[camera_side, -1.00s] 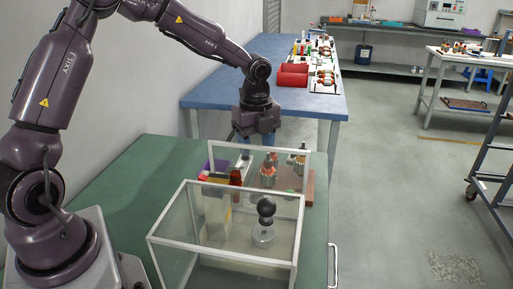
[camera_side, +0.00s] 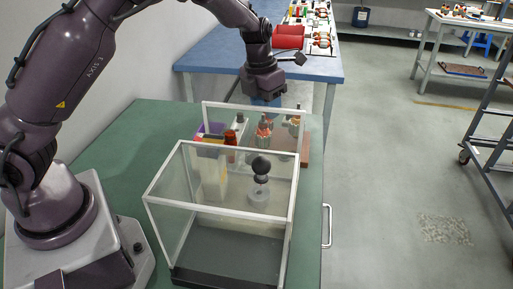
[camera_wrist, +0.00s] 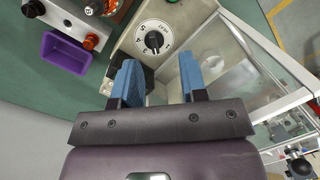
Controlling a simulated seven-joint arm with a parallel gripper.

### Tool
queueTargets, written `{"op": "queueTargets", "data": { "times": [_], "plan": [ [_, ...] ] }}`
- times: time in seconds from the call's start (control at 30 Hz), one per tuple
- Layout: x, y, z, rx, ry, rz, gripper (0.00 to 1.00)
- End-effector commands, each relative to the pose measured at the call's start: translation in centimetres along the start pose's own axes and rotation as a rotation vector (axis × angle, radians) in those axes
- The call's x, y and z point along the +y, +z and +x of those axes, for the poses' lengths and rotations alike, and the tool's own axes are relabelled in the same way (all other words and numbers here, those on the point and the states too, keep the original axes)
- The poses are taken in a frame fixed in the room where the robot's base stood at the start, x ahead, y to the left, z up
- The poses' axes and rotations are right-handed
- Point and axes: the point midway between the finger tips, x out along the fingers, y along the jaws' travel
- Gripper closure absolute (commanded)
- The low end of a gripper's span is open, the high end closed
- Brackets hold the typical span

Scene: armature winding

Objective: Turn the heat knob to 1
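The heat knob (camera_wrist: 154,40) is a round black knob with a light mark, in the middle of a white numbered dial (camera_wrist: 141,32) on a pale box (camera_wrist: 125,47). It lies at the top centre of the wrist view, beyond my fingertips and between their lines. The mark's exact setting is too small to read. My gripper (camera_wrist: 159,72) has two blue fingers, spread apart with nothing between them, and does not touch the knob. In the side view my gripper (camera_side: 265,101) hangs above the back of the green table; I cannot make out the knob there.
A clear case with a pale frame (camera_side: 168,172) stands at the front of the green table (camera_side: 120,150), close to the right of the box in the wrist view. A purple bin (camera_wrist: 66,52) and a unit with a red knob (camera_wrist: 91,41) lie to the left.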

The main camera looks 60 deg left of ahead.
Motion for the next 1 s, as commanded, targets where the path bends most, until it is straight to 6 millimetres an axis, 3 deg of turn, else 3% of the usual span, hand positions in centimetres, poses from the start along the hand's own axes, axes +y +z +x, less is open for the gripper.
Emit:
{"op": "queueTargets", "data": {
  "times": [0.13,0.27,0.7,1.0],
  "plan": [
    [0.8,-1.7,-0.9,0.1,0.066,0.012,0.61],
    [1.0,-2.1,-0.1,0.116,0.076,0.01,0.61],
    [1.7,-3.0,8.4,0.113,0.073,0.01,0.61],
    [1.9,-3.2,11.5,0.11,0.072,0.011,0.61]
  ]
}}
